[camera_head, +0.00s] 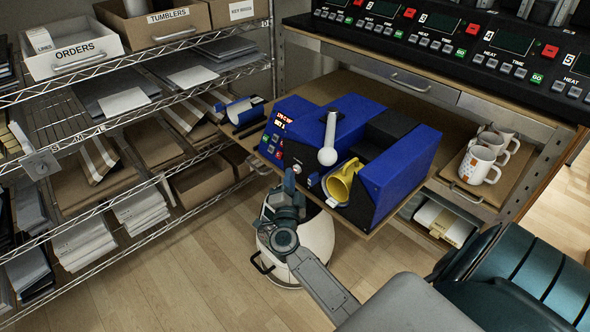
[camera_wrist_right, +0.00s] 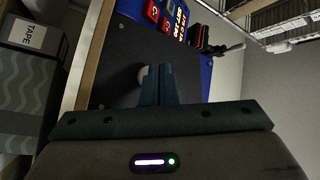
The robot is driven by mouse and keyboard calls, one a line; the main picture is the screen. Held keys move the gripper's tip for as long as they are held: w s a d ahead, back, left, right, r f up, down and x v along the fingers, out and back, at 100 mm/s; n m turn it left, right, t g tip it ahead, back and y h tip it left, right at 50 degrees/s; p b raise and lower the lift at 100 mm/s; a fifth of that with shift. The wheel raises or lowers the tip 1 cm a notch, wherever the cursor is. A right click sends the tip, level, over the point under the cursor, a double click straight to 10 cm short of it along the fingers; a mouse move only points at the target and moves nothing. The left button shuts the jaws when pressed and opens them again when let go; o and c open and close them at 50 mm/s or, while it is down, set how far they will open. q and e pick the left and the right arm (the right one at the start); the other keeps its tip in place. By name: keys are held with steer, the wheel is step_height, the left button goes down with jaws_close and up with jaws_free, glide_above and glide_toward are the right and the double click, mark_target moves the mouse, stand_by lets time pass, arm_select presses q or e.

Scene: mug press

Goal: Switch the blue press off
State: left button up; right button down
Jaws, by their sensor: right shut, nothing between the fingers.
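The blue press (camera_head: 316,120) stands on a wooden shelf, with its white ball-ended lever (camera_head: 328,155) raised on top and a yellow mug (camera_head: 342,180) in its front. My left gripper is out of view.
White mugs (camera_head: 480,164) stand on a board to the right. A wire rack (camera_head: 140,110) with boxes and paper stacks is at the left. A rounded white bin (camera_head: 305,240) stands on the floor below my gripper. The floor at front left is clear.

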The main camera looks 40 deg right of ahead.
steer(key=shift+d, duration=0.35)
steer(key=shift+a, duration=0.1)
stand_by(0.3)
steer(key=shift+a+p, duration=0.4)
steer(key=shift+a, duration=0.5)
steer(key=a, duration=0.6)
steer(key=shift+s+p, duration=0.25)
steer(key=shift+p, duration=0.1)
